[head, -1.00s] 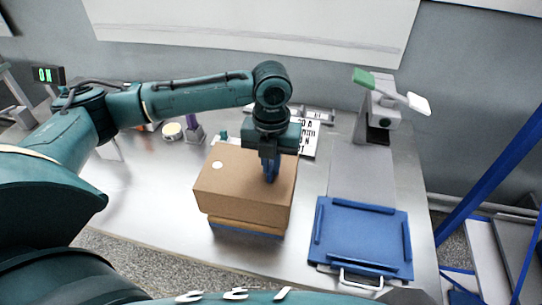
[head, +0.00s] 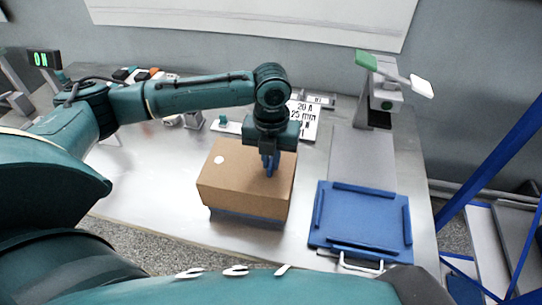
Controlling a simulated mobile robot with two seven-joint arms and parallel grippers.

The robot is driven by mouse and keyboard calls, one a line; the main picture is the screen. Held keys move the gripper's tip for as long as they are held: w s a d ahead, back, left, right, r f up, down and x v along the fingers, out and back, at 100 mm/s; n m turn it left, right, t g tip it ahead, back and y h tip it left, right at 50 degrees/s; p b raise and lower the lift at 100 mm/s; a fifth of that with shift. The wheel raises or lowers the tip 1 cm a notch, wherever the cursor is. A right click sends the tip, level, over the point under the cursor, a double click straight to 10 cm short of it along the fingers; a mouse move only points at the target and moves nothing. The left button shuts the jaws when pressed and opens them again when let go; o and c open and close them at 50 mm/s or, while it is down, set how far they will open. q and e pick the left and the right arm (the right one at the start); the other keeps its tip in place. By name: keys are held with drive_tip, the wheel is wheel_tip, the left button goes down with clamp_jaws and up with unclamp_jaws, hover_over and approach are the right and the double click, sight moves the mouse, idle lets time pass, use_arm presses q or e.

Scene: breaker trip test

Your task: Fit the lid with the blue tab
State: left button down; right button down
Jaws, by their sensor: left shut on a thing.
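A brown box-shaped lid (head: 238,192) with a white dot on top is in the middle of the table in the head view. My left gripper (head: 270,168) points down over its top and is shut on the blue tab (head: 270,161), which is mostly hidden by the fingers. A blue strip (head: 245,218) shows under the lid's front edge. What lies inside or under the lid is hidden, and I cannot tell whether it is fully seated. My right gripper is not in view.
A blue tray (head: 317,224) with raised bars and a metal handle (head: 360,266) lies to the right. Behind it stands a grey device (head: 386,101) with green and white paddles. A printed sign (head: 303,118) lies behind the gripper. A lit display (head: 41,59) is at far left.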

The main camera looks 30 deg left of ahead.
use_arm(q)
drive_tip(key=c, duration=1.4)
unclamp_jaws()
wheel_tip(320, 180, up, 13)
drive_tip(key=shift+b, duration=0.3)
